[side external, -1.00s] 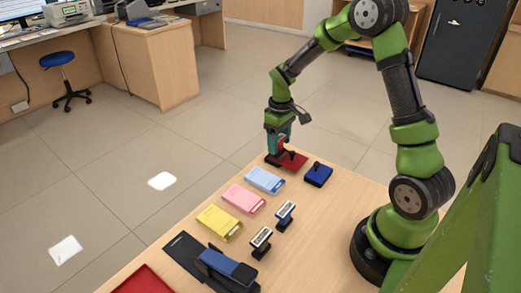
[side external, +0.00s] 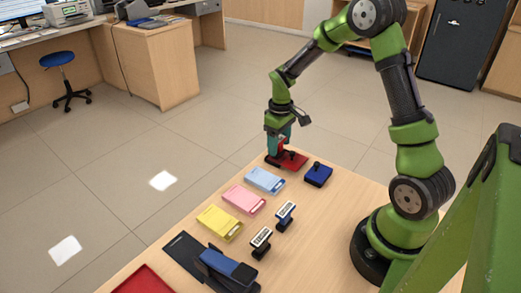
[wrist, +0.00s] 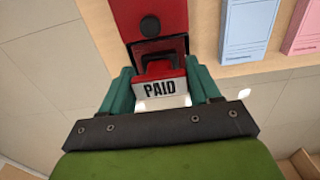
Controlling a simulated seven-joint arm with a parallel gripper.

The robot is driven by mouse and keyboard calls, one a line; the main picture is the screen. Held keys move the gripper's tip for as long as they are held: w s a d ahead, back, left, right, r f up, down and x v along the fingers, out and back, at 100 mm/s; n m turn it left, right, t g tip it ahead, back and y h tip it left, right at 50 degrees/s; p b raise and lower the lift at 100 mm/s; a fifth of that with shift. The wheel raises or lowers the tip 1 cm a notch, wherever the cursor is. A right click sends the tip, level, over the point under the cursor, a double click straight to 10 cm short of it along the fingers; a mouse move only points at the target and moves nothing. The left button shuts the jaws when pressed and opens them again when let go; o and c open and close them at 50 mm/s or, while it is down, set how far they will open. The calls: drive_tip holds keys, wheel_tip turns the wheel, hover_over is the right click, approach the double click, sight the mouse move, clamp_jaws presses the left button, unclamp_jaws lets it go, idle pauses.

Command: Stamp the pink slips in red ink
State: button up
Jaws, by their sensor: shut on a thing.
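My gripper (side external: 278,146) is shut on a red-handled stamp whose white label reads PAID (wrist: 160,88). It holds the stamp upright at the open, dark end of the red ink pad (side external: 294,161), at the table's far corner. In the wrist view, the pad's red lid with a black knob (wrist: 150,26) lies beyond the stamp. The stamp's underside is hidden, so I cannot tell whether it touches the ink. The pink slips (side external: 244,199) lie in a stack between the blue and yellow stacks; part of the pink stack also shows in the wrist view (wrist: 303,30).
A closed blue ink pad (side external: 318,174) stands right of the red one. Blue slips (side external: 265,180) and yellow slips (side external: 220,222) flank the pink stack. Two stamps (side external: 285,214) (side external: 261,240), a dark mat (side external: 184,254), a blue-and-black device (side external: 226,268) and a red tray (side external: 144,280) are nearer.

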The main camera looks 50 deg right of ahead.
drive_tip(key=shift+f, duration=0.15)
drive_tip(key=shift+r, duration=3.1)
drive_tip(key=s+a+r, duration=0.1)
drive_tip(key=s+a, duration=0.2)
drive_tip(key=a, duration=1.7)
drive_tip(key=shift+w+a+f, duration=0.1)
drive_tip(key=shift+f, duration=2.7)
drive_tip(key=shift+f, duration=0.6)
drive_tip(key=shift+r, duration=0.15)
drive_tip(key=shift+r, duration=2.95)
